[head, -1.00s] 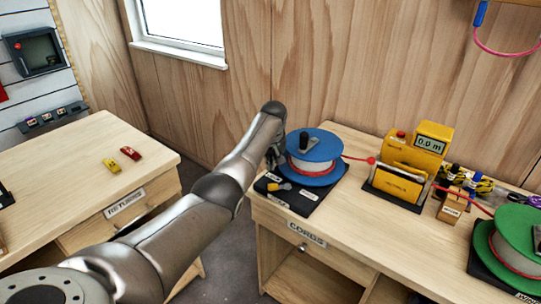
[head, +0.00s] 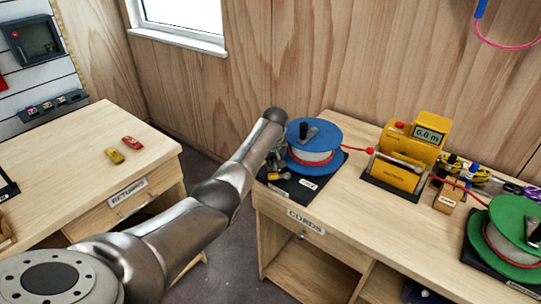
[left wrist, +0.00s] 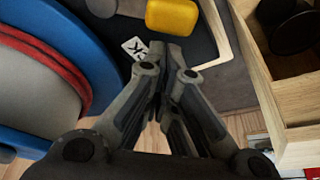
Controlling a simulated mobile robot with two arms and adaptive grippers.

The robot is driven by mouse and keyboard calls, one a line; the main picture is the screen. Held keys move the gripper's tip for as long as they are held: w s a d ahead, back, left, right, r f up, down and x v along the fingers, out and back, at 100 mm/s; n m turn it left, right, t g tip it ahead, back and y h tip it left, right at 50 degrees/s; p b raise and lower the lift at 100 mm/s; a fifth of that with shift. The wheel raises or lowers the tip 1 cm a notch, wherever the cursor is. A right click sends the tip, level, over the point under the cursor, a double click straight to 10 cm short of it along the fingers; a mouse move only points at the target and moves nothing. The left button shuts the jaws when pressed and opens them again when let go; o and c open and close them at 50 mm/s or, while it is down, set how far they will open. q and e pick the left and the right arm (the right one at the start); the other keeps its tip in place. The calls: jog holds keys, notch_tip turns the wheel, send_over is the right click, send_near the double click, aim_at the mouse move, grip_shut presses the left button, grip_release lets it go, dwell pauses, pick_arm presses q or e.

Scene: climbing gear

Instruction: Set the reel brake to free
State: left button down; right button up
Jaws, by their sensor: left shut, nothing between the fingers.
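The blue reel (head: 318,132) with white and red line sits on a dark base plate (head: 325,174) at the left end of the right-hand table. A small yellow brake lever (head: 273,176) is at the base's front left; its yellow knob (left wrist: 172,16) shows at the top of the left wrist view. My left gripper (head: 277,162) is beside the reel's left side, close to the lever. In the left wrist view its fingers (left wrist: 166,52) are shut and empty, with their tips just below the knob. Whether they touch it is unclear. My right gripper is not in view.
A yellow meter (head: 430,128) and a yellow block device (head: 398,172) stand right of the reel, with red cord running to them. A green reel (head: 518,225) is at the far right. A floor gap separates the tables.

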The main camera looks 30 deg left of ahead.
pick_arm(q)
jog(key=shift+s+d, duration=0.2)
jog(key=shift+s, duration=0.05)
dwell(0.4)
jog(key=shift+s+n+p, duration=0.15)
jog(key=shift+n+p, duration=0.15)
jog(key=shift+p, duration=0.1)
